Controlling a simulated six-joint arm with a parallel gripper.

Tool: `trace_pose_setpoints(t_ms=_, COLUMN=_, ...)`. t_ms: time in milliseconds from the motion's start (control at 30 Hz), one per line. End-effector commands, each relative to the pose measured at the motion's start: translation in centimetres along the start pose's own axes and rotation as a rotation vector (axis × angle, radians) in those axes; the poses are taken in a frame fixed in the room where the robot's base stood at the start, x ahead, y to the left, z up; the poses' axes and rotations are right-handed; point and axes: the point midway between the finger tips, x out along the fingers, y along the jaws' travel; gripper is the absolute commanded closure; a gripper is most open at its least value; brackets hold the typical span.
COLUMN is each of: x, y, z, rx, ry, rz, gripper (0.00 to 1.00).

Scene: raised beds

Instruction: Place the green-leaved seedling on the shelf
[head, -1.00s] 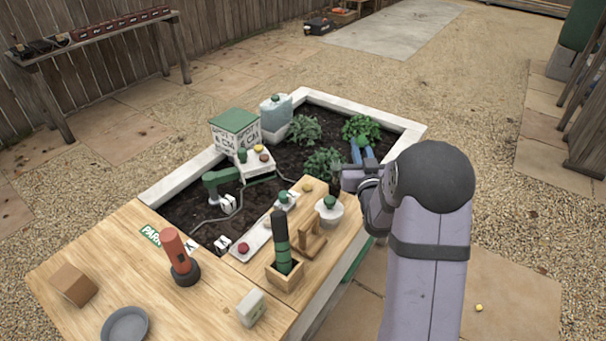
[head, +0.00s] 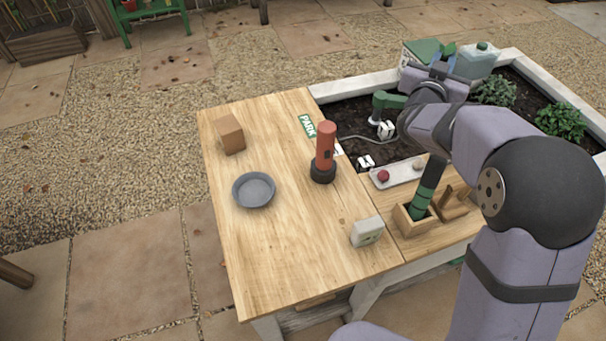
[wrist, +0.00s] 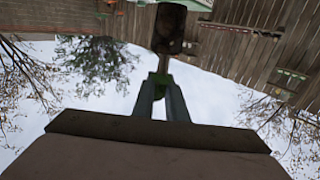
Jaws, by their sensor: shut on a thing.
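In the wrist view my gripper (wrist: 161,82) is shut, with a bit of green between its fingertips. Beyond them is a pale thin stem with a dark brown block (wrist: 170,28), apparently the seedling's stem and soil plug; its leaves are not clear.
The wooden table (head: 290,240) holds a red torch (head: 325,150), grey dish (head: 254,190), brown block (head: 230,135), pale box (head: 367,232) and a wooden holder (head: 412,222) with a green-handled tool. Bushy plants (head: 561,122) grow in the bed. Gravel lies between table and stand.

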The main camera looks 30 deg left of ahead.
Motion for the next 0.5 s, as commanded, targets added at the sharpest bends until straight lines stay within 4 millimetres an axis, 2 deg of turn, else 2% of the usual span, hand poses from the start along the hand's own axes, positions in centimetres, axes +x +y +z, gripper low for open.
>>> trace_pose_setpoints(t_ms=33, x=-0.7, y=-2.8, z=-0.1, rx=0.003, ry=0.003, rz=-0.023, gripper=1.00)
trace_pose_setpoints(t_ms=200, x=-3.8, y=-10.4, z=-0.8, rx=0.003, ry=0.002, rz=-0.072, gripper=1.00)
trace_pose_setpoints(t_ms=400, x=-8.6, y=-18.6, z=-1.1, rx=0.002, ry=0.001, rz=-0.144, gripper=1.00)
trace_pose_setpoints(t_ms=500, x=-11.2, y=-22.0, z=-1.2, rx=0.001, ry=0.000, rz=-0.182, gripper=1.00)
